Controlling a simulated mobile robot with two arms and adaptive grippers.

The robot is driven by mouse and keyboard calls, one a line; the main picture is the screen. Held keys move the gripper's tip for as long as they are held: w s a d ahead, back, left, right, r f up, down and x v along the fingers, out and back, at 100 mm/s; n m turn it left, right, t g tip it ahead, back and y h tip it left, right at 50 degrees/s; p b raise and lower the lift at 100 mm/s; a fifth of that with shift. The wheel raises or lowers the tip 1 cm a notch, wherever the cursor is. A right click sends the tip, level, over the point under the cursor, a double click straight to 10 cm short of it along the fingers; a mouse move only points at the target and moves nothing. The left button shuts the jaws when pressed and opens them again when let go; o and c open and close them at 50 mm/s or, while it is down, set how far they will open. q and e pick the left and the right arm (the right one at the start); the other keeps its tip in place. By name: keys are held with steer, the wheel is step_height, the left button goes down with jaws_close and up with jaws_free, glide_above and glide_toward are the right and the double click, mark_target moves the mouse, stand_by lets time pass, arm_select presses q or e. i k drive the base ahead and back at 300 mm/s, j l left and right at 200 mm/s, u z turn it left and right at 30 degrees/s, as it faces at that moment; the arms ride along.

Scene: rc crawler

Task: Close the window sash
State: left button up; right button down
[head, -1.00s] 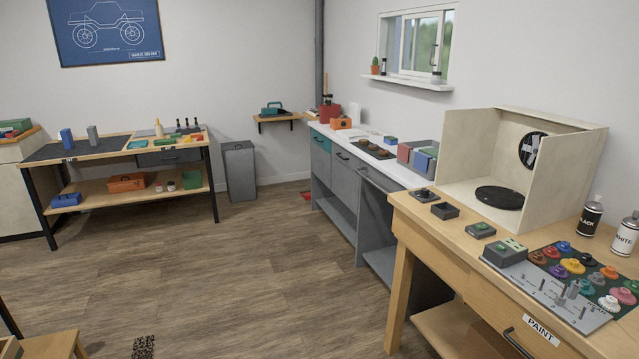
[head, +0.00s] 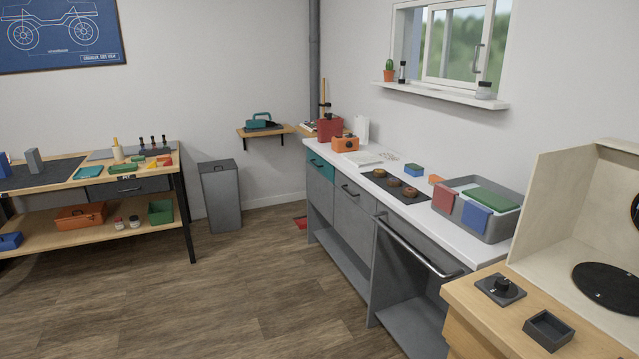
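The window (head: 410,44) is in the right wall above the white counter, with a white frame and a sill. Its sliding sash (head: 457,42) has a grey vertical handle (head: 477,58) near its right edge. The sash covers the right part of the opening, and a gap shows at the left between the sash and the frame. On the sill (head: 440,94) stand a cactus in an orange pot (head: 389,70), a small dark bottle (head: 403,71) and a small jar (head: 484,90). Neither of my grippers is in view.
The grey counter (head: 345,225) with a white top stands under the window and holds a grey bin (head: 490,235), a dark panel and an orange box (head: 345,143). A wooden paint table (head: 470,293) is at the lower right. The wooden floor (head: 240,300) in the middle is clear.

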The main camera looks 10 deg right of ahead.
mark_target(490, 5)
steer(key=i, duration=0.9)
steer(key=i+j+z, duration=0.15)
steer(key=i, duration=0.8)
